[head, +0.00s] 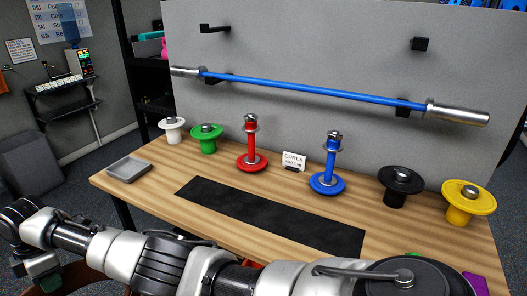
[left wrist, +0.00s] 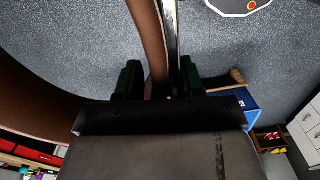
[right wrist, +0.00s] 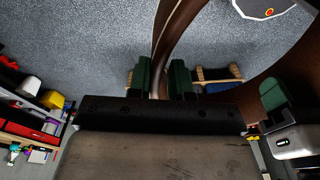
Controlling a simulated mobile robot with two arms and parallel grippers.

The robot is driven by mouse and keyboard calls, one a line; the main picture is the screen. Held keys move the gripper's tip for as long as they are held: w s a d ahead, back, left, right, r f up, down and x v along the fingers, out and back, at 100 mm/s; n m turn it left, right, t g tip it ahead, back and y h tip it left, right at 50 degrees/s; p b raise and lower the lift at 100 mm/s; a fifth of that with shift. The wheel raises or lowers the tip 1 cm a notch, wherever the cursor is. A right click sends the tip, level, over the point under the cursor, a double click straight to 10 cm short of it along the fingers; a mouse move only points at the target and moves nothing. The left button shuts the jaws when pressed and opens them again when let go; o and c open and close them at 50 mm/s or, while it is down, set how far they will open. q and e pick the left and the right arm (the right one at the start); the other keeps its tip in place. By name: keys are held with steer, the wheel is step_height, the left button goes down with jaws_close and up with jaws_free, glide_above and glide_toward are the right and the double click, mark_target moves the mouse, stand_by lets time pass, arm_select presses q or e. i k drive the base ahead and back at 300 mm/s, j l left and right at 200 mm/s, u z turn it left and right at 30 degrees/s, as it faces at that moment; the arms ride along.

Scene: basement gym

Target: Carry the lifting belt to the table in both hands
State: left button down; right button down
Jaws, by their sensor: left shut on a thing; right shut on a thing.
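The lifting belt is a wide brown strap. It runs between the green fingers of my left gripper (left wrist: 158,82) in the left wrist view, where a broad curve of the belt (left wrist: 35,65) fills the left side. In the right wrist view my right gripper (right wrist: 162,82) is shut on another part of the belt (right wrist: 285,50), which arcs to the right. In the head view my right gripper (head: 42,284) is low at the left, with brown belt barely visible near it. The wooden table (head: 150,200) stands beyond my arms. The belt is off the table; its ends are unclear.
The table carries a grey tray (head: 129,169), a black mat (head: 270,215), a red stand (head: 251,160), a blue stand (head: 328,180), a small sign (head: 294,161) and several plates on posts. A blue bar (head: 310,88) hangs behind. The mat is bare.

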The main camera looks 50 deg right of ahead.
mark_target(285, 216)
steer(key=i+z, duration=0.45)
steer(key=i, duration=0.15)
steer(key=i+j+z, duration=0.15)
steer(key=i+z, duration=0.25)
steer(key=i, duration=0.15)
steer(key=i+z, duration=0.15)
steer(key=z, duration=1.7)
